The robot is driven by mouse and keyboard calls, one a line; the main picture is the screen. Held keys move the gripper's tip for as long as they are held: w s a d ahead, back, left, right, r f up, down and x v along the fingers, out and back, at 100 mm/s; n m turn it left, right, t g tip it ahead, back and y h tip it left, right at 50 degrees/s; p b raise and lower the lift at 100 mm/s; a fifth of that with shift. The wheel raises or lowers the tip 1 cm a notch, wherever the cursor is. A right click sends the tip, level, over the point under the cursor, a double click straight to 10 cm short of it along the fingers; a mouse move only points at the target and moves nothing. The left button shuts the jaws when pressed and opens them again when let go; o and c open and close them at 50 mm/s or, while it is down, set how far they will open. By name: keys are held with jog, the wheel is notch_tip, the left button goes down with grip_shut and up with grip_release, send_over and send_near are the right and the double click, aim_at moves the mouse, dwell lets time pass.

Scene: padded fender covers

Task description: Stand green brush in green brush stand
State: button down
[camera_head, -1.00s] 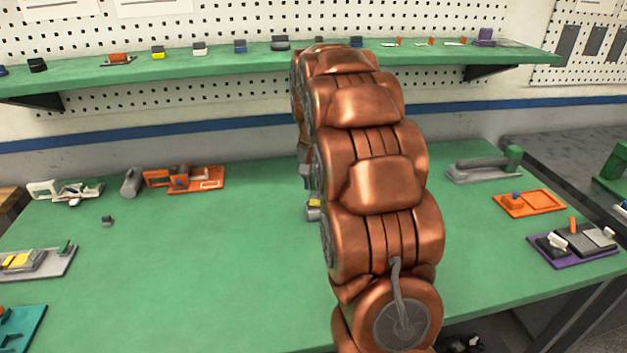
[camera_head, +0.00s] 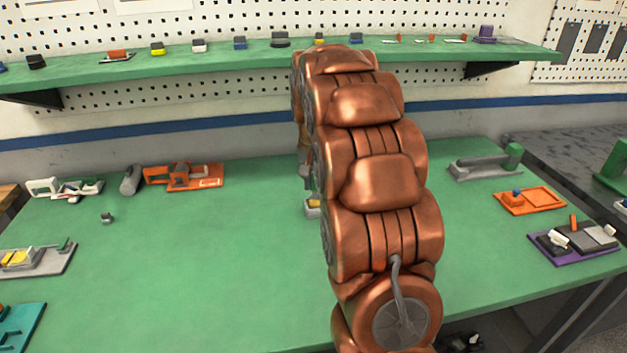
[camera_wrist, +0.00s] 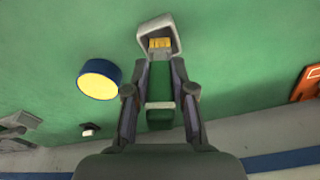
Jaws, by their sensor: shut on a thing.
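In the wrist view my gripper (camera_wrist: 160,65) has its two dark fingers on either side of a green brush (camera_wrist: 159,112), which shows as a green block between them. A grey, box-like part with yellow inside (camera_wrist: 160,43) shows at the fingertips; I cannot tell whether it belongs to the brush or stands beyond it. In the head view my copper arm hides the gripper and most of what it holds. A small grey and yellow part (camera_head: 313,206) shows at the arm's left edge. I cannot make out the green brush stand for certain.
A blue, round thing with a yellow top (camera_wrist: 98,80) is left of my gripper in the wrist view. An orange tray (camera_head: 208,179) lies at the back left. A grey base with a green post (camera_head: 483,167) and another orange tray (camera_head: 543,200) are right.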

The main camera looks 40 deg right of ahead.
aim_at(314, 167)
jog(key=shift+f+b, duration=0.55)
jog(key=shift+f, duration=0.65)
jog(key=shift+c, duration=1.7)
grip_release()
jog(key=shift+r, duration=0.15)
jog(key=shift+r+p, duration=0.9)
jog(key=shift+r, duration=3)
jog(key=shift+a, duration=0.1)
